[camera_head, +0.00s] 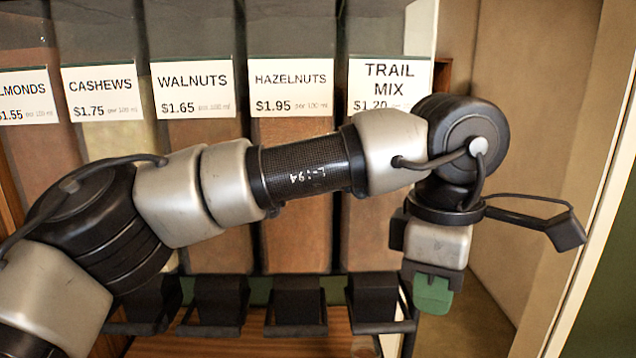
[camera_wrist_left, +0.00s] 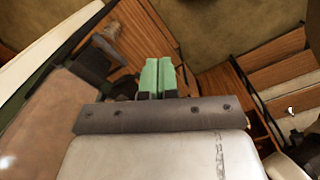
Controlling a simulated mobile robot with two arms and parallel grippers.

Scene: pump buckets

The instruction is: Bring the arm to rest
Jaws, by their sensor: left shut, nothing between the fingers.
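My left arm reaches in from the left across the front of the bins in the head view. My left gripper (camera_head: 433,294) has green fingers and hangs pointing down at the right, beside the trail mix bin. In the left wrist view the green fingertips (camera_wrist_left: 159,77) lie side by side, shut with nothing between them. My right gripper shows in neither view.
Dispenser bins carry labels for cashews (camera_head: 101,92), walnuts (camera_head: 194,90), hazelnuts (camera_head: 291,87) and trail mix (camera_head: 388,86). Black spouts (camera_head: 297,306) sit below them, above a wooden shelf (camera_head: 250,345). A beige wall (camera_head: 540,130) stands at the right.

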